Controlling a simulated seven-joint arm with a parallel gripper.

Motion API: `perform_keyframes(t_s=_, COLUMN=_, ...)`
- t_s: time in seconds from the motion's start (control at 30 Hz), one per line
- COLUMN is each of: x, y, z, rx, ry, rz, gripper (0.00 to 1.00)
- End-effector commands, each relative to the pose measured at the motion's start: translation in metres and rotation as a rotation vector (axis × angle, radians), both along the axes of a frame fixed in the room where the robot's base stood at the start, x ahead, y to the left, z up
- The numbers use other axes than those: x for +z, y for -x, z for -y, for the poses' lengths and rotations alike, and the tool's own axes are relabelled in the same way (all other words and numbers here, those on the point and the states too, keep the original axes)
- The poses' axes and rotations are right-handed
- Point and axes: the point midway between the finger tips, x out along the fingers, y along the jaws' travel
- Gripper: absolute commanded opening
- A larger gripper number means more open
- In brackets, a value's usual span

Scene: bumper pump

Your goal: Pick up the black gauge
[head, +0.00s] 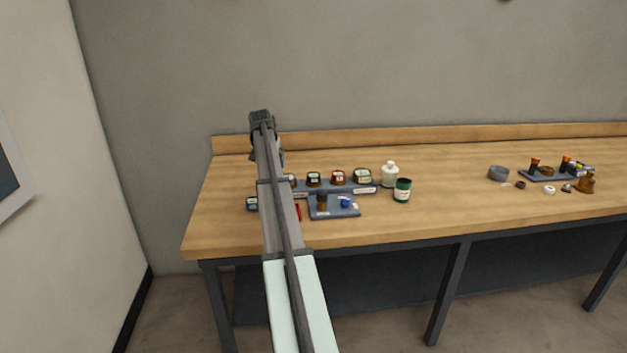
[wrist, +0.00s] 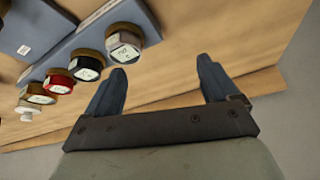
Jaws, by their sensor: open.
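The black gauge (head: 314,178) stands in the row on the grey rack, between a mostly hidden gauge and the red gauge (head: 338,177). In the wrist view the black gauge (wrist: 88,68) shows its pale face, left of the fingers, between the red gauge (wrist: 58,82) and a white gauge (wrist: 124,42). My gripper (wrist: 162,70) is open with nothing between its fingers. In the head view my arm hides most of the gripper and the rack's left end.
A brass-toned gauge (head: 362,175), white jar (head: 390,174) and green jar (head: 403,190) are to the right. A grey tray (head: 320,212) with small items lies in front. A small dark-blue item (head: 252,203) lies left of my arm. The middle of the wooden bench (head: 450,185) is clear.

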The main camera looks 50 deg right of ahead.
Motion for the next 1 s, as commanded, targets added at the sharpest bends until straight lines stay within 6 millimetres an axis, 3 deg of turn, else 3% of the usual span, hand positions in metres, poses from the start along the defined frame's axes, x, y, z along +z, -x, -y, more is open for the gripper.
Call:
perform_keyframes(t_s=0.03, x=0.012, y=0.022, z=0.021, rx=-0.073, ry=-0.010, rz=-0.013, gripper=0.88)
perform_keyframes(t_s=0.1, x=0.025, y=0.049, z=0.041, rx=-0.165, ry=-0.025, rz=-0.029, gripper=0.88)
perform_keyframes(t_s=0.3, x=0.047, y=0.098, z=0.072, rx=-0.333, ry=-0.047, rz=-0.057, gripper=0.88)
perform_keyframes(t_s=0.57, x=0.039, y=0.107, z=0.081, rx=-0.366, ry=-0.053, rz=-0.064, gripper=0.88)
perform_keyframes(t_s=1.0, x=-0.023, y=0.103, z=0.107, rx=-0.363, ry=-0.052, rz=-0.063, gripper=0.88)
